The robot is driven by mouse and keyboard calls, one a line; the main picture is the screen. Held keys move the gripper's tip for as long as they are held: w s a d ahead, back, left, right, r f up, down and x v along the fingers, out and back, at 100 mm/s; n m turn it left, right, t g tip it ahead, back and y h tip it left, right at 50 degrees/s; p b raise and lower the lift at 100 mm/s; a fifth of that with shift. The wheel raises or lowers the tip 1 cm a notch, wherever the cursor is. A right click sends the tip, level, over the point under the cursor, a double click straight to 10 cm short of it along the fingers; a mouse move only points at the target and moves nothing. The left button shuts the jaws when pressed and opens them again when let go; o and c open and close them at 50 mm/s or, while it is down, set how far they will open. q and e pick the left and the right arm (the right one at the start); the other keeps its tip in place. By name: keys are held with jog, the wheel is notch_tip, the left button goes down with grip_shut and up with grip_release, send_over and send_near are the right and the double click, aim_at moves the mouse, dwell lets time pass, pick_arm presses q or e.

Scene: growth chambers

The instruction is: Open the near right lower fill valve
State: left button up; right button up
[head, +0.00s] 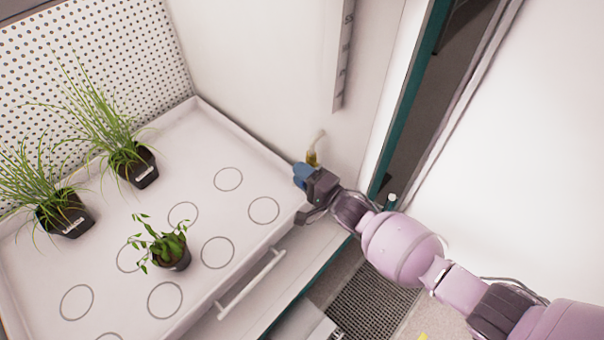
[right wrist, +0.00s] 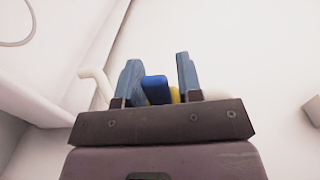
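The fill valve has a blue handle (right wrist: 155,88) and a yellow brass-coloured body (right wrist: 175,95). In the head view its brass body (head: 311,158) sits low on the chamber's right wall, beside the tray's right corner, with a pale tube rising from it. My right gripper (head: 306,177) is at the valve and hides part of it. In the right wrist view the gripper (right wrist: 160,80) has its fingers apart, with the blue handle between them. The handle lies close to the left finger, with a gap to the right one; contact is unclear. My left gripper is out of view.
A white tray (head: 250,151) with printed circles holds two grassy pots (head: 143,169) (head: 66,215) and a leafy pot (head: 175,253). A white handle bar (head: 251,284) runs along its front. A ruled strip (head: 344,55) is on the wall. A teal-edged door frame stands right.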

grip_shut()
jog(key=shift+f+n, duration=0.15)
jog(key=shift+n, duration=0.15)
jog(key=shift+w+d+f+n, duration=0.1)
jog(key=shift+f+n, duration=0.35)
jog(key=shift+n, duration=0.6)
jog(key=shift+w+d+f+n, duration=0.15)
jog(key=shift+f+n, duration=0.25)
jog(key=shift+n, duration=0.7)
jog(key=shift+w+d+f+n, duration=0.1)
jog(key=shift+f+n, duration=0.35)
jog(key=shift+n, duration=0.6)
jog(key=shift+o, duration=1.5)
grip_release()
